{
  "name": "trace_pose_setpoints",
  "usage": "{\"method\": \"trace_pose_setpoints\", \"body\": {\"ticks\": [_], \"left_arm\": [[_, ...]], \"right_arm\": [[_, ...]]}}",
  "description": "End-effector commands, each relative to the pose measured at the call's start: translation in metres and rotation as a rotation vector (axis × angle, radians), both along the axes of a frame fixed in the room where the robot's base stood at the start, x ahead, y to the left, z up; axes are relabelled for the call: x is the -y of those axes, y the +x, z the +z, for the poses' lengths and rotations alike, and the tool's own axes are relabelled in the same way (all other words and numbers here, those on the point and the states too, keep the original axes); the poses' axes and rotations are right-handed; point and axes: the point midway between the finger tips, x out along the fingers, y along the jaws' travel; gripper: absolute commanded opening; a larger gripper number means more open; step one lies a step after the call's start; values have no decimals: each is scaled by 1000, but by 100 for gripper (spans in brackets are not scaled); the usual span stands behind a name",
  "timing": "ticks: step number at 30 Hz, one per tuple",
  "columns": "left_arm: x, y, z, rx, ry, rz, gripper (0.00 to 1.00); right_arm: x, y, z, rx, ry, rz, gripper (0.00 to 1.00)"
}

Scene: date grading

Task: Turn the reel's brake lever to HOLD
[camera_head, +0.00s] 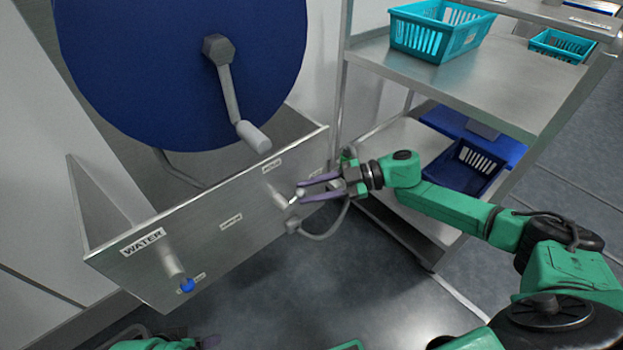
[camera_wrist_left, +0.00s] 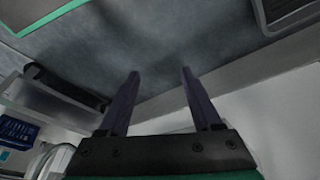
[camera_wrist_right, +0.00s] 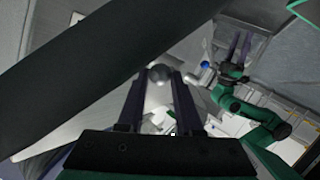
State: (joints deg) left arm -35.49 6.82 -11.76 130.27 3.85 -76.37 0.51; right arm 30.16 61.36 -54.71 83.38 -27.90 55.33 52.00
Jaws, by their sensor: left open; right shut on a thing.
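The reel (camera_head: 185,65) is a large blue disc with a grey crank, above a metal trough. The brake lever (camera_head: 278,196) sticks out from the trough's front, pale with a rounded end, below a small label (camera_head: 271,166) too small to read surely. My right gripper (camera_head: 304,190) is shut on the lever's end, coming from the right. In the right wrist view the round knob (camera_wrist_right: 160,73) sits between its fingertips. My left gripper is open and empty in its wrist view (camera_wrist_left: 160,75), pointing over the floor; the right wrist view also shows it (camera_wrist_right: 240,45).
The trough (camera_head: 215,245) carries a WATER label (camera_head: 143,241) and a blue-tipped valve (camera_head: 187,285) at left. The crank handle (camera_head: 252,136) hangs above the lever. A metal shelf (camera_head: 465,85) with a teal basket (camera_head: 440,38) and a dark blue crate (camera_head: 465,170) stands at right.

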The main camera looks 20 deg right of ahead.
Motion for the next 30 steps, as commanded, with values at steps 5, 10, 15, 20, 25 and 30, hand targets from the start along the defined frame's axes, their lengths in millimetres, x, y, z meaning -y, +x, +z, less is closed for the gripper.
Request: {"method": "trace_pose_setpoints", "body": {"ticks": [5,10,15,20,25,30], "left_arm": [[-27,-16,-20,-144,83,43,66],[-42,-36,-82,-174,115,62,66],[-57,-76,-129,-182,135,56,66],[-70,-130,-148,-195,149,34,66],[-81,-180,-139,-205,157,11,66],[-82,-187,-95,-196,157,6,66]], "right_arm": [[-2,-2,15,32,-91,0,0],[-5,-3,20,67,-177,1,0],[-8,-4,26,100,-263,1,0],[-11,-5,30,132,-343,2,0],[-15,-7,34,168,-434,2,0],[-22,-10,44,208,-534,4,0]]}}
